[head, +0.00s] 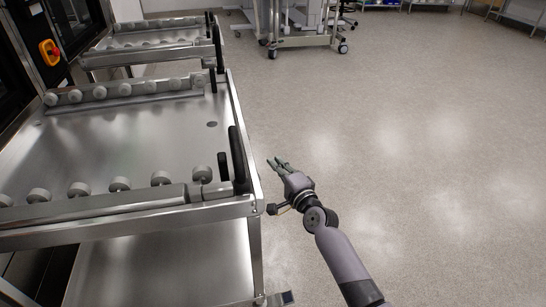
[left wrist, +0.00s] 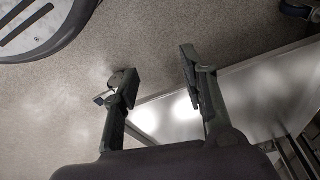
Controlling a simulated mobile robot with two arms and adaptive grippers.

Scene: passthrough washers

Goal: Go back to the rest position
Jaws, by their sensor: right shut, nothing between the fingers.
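My right gripper (head: 278,163) is in the head view, just right of the steel table's edge, over open floor. It is shut and holds nothing. My right arm reaches up to it from the bottom of the picture. My left gripper (left wrist: 158,75) shows in the left wrist view. Its two fingers are spread wide with nothing between them, and the floor shows beyond. The left arm does not show in the head view.
A steel roller table (head: 140,135) with black upright handles (head: 238,158) fills the left. A second roller table (head: 150,40) stands behind it. A wheeled cart (head: 308,40) stands at the back. The floor on the right (head: 430,150) is clear.

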